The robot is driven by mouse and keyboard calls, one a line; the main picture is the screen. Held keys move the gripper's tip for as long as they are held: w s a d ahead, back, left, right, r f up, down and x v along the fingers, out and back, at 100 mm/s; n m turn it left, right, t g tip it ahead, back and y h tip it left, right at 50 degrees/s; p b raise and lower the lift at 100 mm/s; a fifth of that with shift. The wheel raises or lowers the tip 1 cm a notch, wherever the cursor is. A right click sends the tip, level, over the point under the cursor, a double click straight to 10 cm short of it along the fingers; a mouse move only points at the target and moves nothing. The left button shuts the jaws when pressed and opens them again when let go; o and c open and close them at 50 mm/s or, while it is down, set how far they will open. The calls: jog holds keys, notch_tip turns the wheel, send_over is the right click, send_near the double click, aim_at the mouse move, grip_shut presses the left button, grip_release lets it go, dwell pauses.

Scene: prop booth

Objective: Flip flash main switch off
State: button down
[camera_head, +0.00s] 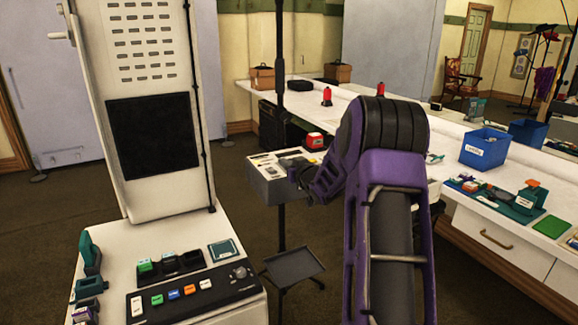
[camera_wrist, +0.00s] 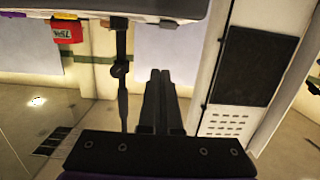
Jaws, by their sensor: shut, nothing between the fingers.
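The grey box (camera_head: 270,188) stands on a thin stand in the middle of the head view, with a pale printed top. In the wrist view the box (camera_wrist: 190,8) spans the top edge. My gripper (camera_head: 291,172) is at the box's near side and partly overlaps it. In the wrist view its black fingers (camera_wrist: 162,72) lie side by side, shut and empty, pointing toward the box. A small pale grey part (camera_wrist: 168,24) shows at the box's edge just beyond them. I cannot tell whether it is the flash main switch or how the switch is set.
A white booth cabinet (camera_head: 140,205) with a black button panel (camera_head: 190,292) stands at left. A red block (camera_head: 314,141) is behind the box. A small tray (camera_head: 293,264) sits lower on a stand. A long counter (camera_head: 440,130) with a blue bin (camera_head: 485,150) runs along the right.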

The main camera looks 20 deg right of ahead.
jog(key=shift+s+r, duration=0.2)
jog(key=shift+s, duration=0.95)
